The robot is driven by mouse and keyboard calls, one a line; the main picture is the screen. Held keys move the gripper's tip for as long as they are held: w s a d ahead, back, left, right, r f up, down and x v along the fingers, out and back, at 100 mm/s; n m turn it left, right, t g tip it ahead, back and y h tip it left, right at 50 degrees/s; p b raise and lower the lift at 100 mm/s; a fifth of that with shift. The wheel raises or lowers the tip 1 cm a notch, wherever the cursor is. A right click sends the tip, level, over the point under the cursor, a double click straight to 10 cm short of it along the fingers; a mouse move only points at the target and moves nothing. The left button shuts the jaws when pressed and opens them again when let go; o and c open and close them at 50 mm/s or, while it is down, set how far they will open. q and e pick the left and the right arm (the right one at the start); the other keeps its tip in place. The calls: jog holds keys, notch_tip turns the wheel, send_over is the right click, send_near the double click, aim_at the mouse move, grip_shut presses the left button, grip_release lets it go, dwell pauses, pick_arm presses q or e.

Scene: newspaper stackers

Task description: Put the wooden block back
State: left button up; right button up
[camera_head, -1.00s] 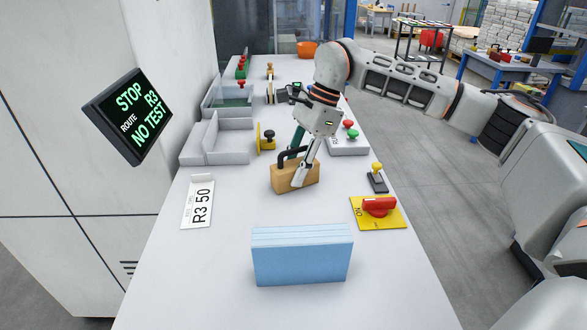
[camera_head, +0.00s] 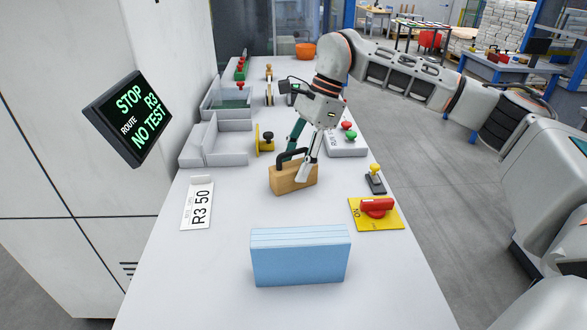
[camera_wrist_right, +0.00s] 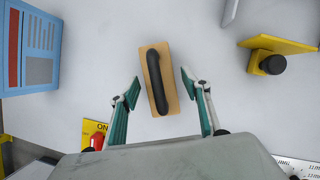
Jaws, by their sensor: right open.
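The wooden block (camera_head: 293,179) stands on the white table in the head view, with a black handle on top. It also shows in the right wrist view (camera_wrist_right: 168,68), between and just ahead of the fingertips. My right gripper (camera_head: 300,166) is above the block in the head view, its fingers apart on either side of the handle. In the right wrist view the gripper (camera_wrist_right: 161,85) is open, with a gap between each fingertip and the block. My left gripper does not show.
A light blue block (camera_head: 300,256) stands near the table's front. A yellow plate with a red knob (camera_head: 377,207) and a small yellow-topped lever (camera_head: 375,178) lie on the right. A white R3 50 card (camera_head: 197,204) and grey trays (camera_head: 212,146) are on the left. A screen (camera_head: 129,115) reads STOP.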

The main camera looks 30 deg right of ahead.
jog(key=p+v, duration=0.1)
jog(key=v, duration=0.9)
jog(key=shift+p, duration=0.3)
jog(key=shift+f, duration=0.1)
